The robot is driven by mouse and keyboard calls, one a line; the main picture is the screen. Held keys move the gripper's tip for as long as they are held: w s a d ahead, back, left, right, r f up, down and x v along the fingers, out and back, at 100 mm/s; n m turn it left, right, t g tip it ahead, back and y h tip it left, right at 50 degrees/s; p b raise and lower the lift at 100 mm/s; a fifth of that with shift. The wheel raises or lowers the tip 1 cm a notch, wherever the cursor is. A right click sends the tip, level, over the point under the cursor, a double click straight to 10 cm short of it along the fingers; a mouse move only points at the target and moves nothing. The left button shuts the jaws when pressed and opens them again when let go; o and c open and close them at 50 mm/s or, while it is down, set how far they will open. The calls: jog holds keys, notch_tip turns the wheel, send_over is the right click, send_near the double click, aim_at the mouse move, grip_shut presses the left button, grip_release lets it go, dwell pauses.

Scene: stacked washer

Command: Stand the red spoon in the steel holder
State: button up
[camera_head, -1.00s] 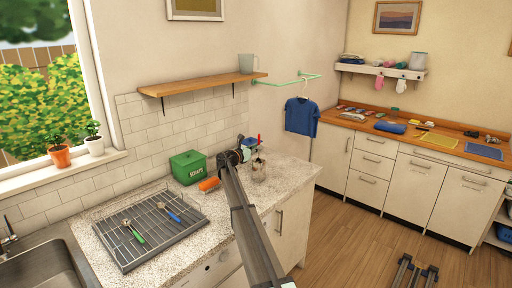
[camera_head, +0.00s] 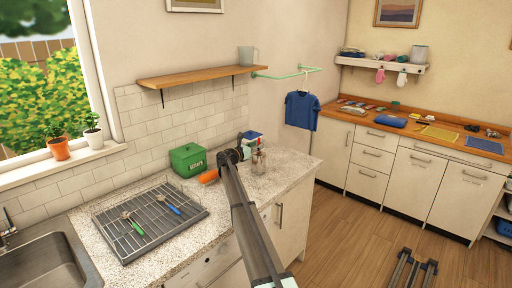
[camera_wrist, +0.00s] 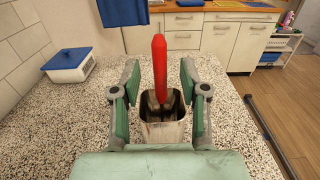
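The red spoon (camera_wrist: 159,65) stands handle up in the steel holder (camera_wrist: 164,128), as the wrist view shows; its lower end is hidden inside. My gripper (camera_wrist: 159,78) is open, with one green-padded finger on each side of the red handle and a visible gap to it on both sides. In the head view the holder (camera_head: 258,166) stands on the speckled counter just right of my gripper (camera_head: 238,154), whose fingers are too small to read there.
A blue-lidded white box (camera_wrist: 70,64) stands behind and left of the holder. A green scraps bin (camera_head: 188,160), an orange item (camera_head: 208,177) and a wire rack (camera_head: 150,245) with green-handled and blue-handled utensils are to the left. A wooden shelf (camera_head: 198,76) hangs above.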

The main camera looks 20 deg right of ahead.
jog(key=shift+a, duration=0.1)
jog(key=v, duration=1.1)
jog(key=shift+s+a, duration=0.25)
jog(key=shift+a, duration=0.1)
dwell(0.4)
